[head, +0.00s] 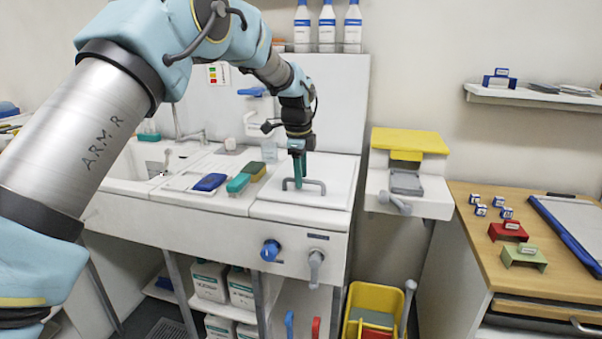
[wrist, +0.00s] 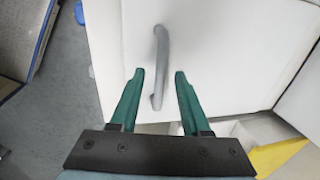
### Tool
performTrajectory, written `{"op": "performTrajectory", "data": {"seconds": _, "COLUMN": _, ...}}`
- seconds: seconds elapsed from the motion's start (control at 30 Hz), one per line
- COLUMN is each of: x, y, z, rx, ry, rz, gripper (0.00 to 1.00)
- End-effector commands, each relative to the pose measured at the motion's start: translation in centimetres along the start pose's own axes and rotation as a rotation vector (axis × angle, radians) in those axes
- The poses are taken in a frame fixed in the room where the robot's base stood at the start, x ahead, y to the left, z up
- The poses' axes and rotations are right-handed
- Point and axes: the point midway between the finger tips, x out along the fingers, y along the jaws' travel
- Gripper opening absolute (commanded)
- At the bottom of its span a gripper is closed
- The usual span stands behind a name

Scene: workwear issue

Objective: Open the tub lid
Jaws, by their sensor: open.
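The tub lid (head: 336,172) is a flat white panel, lying closed at the right end of the white sink counter. A grey bar handle (head: 318,183) stands on it. In the wrist view the lid (wrist: 225,55) fills the middle and its handle (wrist: 161,50) runs toward me, its near end between my fingertips. My gripper (wrist: 159,78) has green fingers, open with a gap on both sides of the handle. In the head view my gripper (head: 299,172) points down at the handle and hides part of it. I cannot tell whether a finger touches the bar.
A white upright panel (head: 335,105) stands behind the lid. A blue knob (head: 270,250) and grey lever (head: 315,265) stick out in front. A yellow bin (head: 375,300) stands below right.

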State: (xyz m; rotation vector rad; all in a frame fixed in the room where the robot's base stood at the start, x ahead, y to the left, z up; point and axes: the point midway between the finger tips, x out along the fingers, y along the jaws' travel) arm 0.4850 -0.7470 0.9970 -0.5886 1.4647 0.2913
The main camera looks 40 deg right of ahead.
Motion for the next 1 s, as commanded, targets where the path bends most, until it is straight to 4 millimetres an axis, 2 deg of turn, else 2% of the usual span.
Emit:
{"op": "performTrajectory", "data": {"seconds": 0.1, "x": -0.01, "y": 0.0, "z": 0.01, "rx": 0.0, "ry": 0.0, "rz": 0.0, "gripper": 0.44}}
{"op": "performTrajectory", "data": {"seconds": 0.5, "x": -0.05, "y": 0.0, "z": 0.02, "rx": 0.0, "ry": 0.0, "rz": 0.0, "gripper": 0.0}}
{"op": "performTrajectory", "data": {"seconds": 1.0, "x": -0.04, "y": 0.03, "z": 0.02, "rx": 0.0, "ry": 0.0, "rz": 0.001, "gripper": 0.0}}
